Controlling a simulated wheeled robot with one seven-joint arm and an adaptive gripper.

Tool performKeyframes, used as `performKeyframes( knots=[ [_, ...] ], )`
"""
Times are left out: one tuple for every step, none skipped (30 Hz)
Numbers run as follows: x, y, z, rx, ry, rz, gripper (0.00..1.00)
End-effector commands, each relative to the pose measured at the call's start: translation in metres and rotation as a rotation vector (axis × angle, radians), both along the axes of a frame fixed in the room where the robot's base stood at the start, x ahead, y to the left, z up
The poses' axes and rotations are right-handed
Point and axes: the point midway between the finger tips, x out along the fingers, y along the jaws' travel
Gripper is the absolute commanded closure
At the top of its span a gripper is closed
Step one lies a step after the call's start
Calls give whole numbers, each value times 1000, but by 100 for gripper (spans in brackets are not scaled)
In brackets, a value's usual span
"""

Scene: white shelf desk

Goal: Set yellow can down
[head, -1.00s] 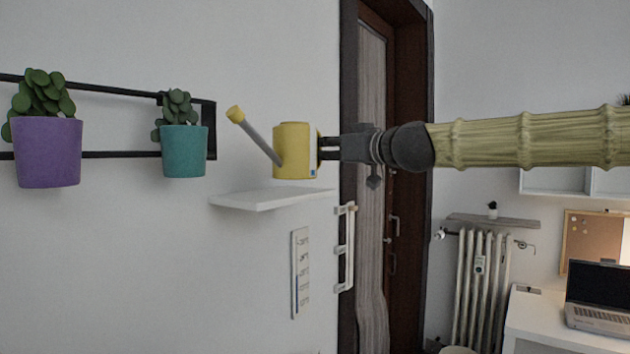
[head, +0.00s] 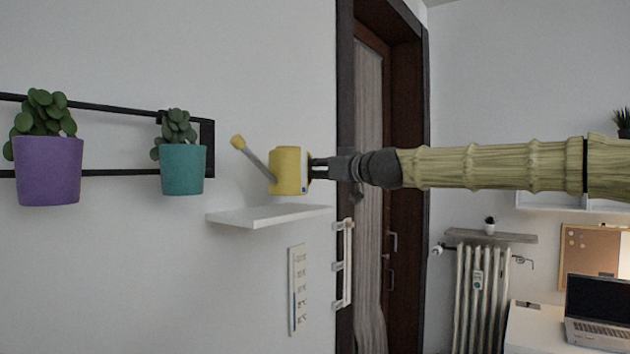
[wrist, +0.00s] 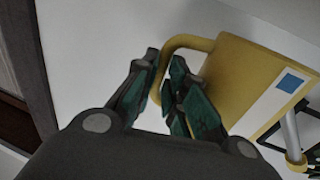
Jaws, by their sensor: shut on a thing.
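The yellow can (head: 287,170) is a watering can with a grey spout and a yellow tip pointing up and left. In the head view it is upright, just above the small white wall shelf (head: 262,216), with a narrow gap seeming to show beneath it. My gripper (head: 318,168) reaches it from the right and is shut on its handle. In the wrist view my gripper's fingers (wrist: 168,92) are closed around the yellow handle, and the can's body (wrist: 245,80) with its white and blue label is to the right. The can's far side is hidden.
A teal pot (head: 183,170) and a purple pot (head: 48,172) with plants hang on a black wall rack left of the shelf. The shelf top looks otherwise empty.

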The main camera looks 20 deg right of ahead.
Motion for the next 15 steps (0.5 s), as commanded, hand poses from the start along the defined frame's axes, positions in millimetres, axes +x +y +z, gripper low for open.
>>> performKeyframes(
  knots=[
    [5,-1,1,1,0,0,100],
    [7,-1,1,1,0,0,100],
    [9,-1,1,1,0,0,100],
    [10,-1,0,1,0,0,100],
    [11,-1,0,1,0,1,100],
    [12,-1,0,0,-1,1,100],
    [13,-1,0,0,-1,1,100],
    [14,-1,0,0,-1,1,100],
    [16,-2,0,1,0,1,100],
    [19,-2,0,2,1,1,100],
    [20,-3,-4,3,3,1,100],
    [19,-3,-10,5,4,1,100],
    [19,-3,-13,5,4,2,100],
    [19,-3,-17,6,3,2,100],
    [19,-3,-22,4,3,1,100]
  ],
)
